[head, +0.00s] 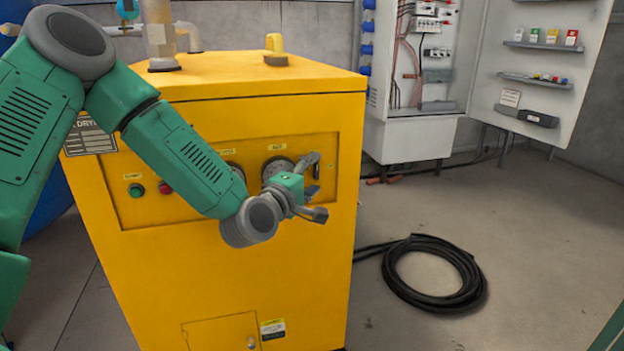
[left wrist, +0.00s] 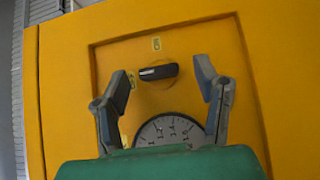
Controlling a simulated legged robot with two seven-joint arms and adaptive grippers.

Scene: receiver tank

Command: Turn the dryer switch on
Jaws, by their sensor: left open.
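The yellow dryer (head: 230,290) stands in front of me with a recessed control panel. The dryer switch, a dark bar-shaped knob (left wrist: 158,71), sits on that panel and lies nearly crosswise in the left wrist view. In the head view the switch is at the panel's right end, partly behind my gripper and hard to make out. My left gripper (head: 316,187) is open in front of the panel. In the left wrist view its fingers (left wrist: 161,76) stand on either side of the switch, with visible gaps. My right gripper is not in view.
A round gauge (left wrist: 170,130) sits beside the switch. A green button (head: 136,190) and a red button (head: 165,187) are at the panel's left. A coiled black hose (head: 433,273) lies on the floor. An open electrical cabinet (head: 410,140) stands behind.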

